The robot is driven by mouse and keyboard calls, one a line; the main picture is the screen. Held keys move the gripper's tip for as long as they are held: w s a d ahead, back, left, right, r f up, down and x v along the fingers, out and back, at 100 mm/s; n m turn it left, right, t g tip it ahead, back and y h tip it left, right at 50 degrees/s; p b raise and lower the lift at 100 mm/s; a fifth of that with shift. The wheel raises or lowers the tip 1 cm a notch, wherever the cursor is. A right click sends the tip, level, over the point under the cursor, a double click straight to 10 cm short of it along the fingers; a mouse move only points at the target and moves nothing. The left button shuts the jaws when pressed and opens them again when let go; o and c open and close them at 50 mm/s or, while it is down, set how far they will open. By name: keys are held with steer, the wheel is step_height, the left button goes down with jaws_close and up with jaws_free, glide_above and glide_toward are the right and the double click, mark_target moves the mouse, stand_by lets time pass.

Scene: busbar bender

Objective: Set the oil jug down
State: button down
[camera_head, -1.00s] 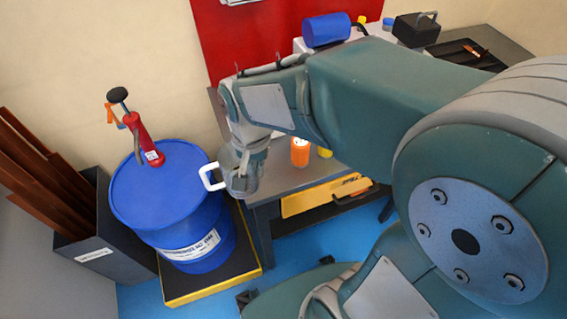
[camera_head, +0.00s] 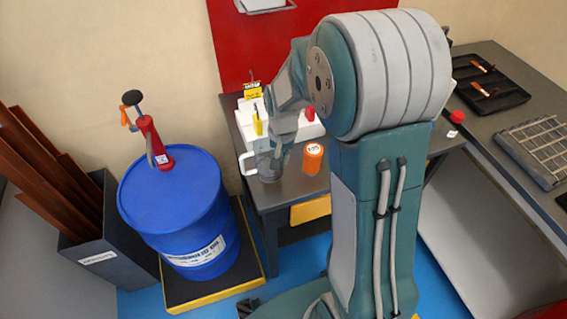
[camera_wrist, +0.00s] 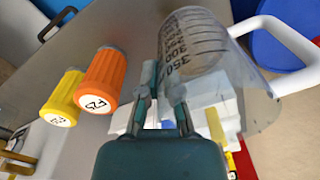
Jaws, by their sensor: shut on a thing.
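The oil jug (camera_head: 268,167) is a clear measuring jug with a white handle, at the left end of the grey workbench (camera_head: 285,195) in the head view. My gripper (camera_head: 280,148) is shut on it. In the wrist view the jug (camera_wrist: 190,42) shows printed volume marks, and its white handle points right, away from my gripper (camera_wrist: 165,98). The fingers meet the jug's near side. I cannot tell whether the jug's base touches the bench top.
A white machine (camera_head: 298,128) is behind. The blue drum (camera_head: 170,205) with its red pump (camera_head: 155,142) stands left.

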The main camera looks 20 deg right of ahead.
steer(key=f, duration=0.1)
steer(key=d+f, duration=0.1)
steer(key=f, duration=0.1)
steer(key=shift+w+f, duration=0.15)
steer(key=shift+d, duration=0.35)
steer(key=shift+a+f, duration=0.15)
steer(key=c, duration=0.9)
jaws_free()
steer(key=shift+a, duration=0.2)
steer(key=shift+o, duration=0.5)
steer(key=shift+a, duration=0.25)
steer(key=shift+d, duration=0.2)
steer(key=shift+d+r, duration=0.2)
steer(key=shift+r, duration=0.35)
step_height(320, 180, up, 10)
steer(key=r, duration=0.1)
steer(key=s+a+r+n+t, duration=0.1)
steer(key=s+r+n+t, duration=0.1)
steer(key=s+r, duration=0.3)
steer(key=s+a+r+n+t, duration=0.2)
steer(key=s+r, duration=0.4)
steer(key=s, duration=0.8)
steer(key=shift+a+n+t, duration=0.2)
steer(key=shift+n+t, duration=0.4)
steer(key=shift+t, duration=0.2)
